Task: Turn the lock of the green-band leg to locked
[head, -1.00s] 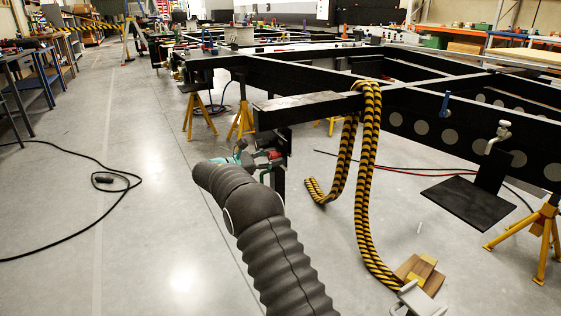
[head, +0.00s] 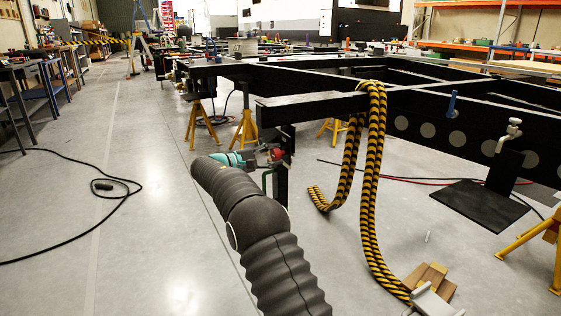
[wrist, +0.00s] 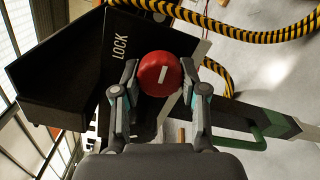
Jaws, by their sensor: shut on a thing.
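The red round lock knob (wrist: 160,73) with a white bar mark sits between the two fingers of my gripper (wrist: 163,88) in the wrist view. The fingers are shut on its sides. The white bar runs nearly up and down in the picture. A white LOCK label (wrist: 120,47) is on the black part beside the knob. The head view shows the red knob (head: 276,155) at the top of the black leg (head: 282,185), with my teal-and-grey gripper (head: 250,159) at its left. A green bent piece (wrist: 268,141) shows beside the leg in the wrist view.
The black chassis frame (head: 310,107) stands over the leg. A yellow-black striped hose (head: 372,190) hangs to the right. Yellow stands (head: 246,130) are behind. A black cable (head: 125,190) lies on the floor at left. The floor left of my arm is mostly clear.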

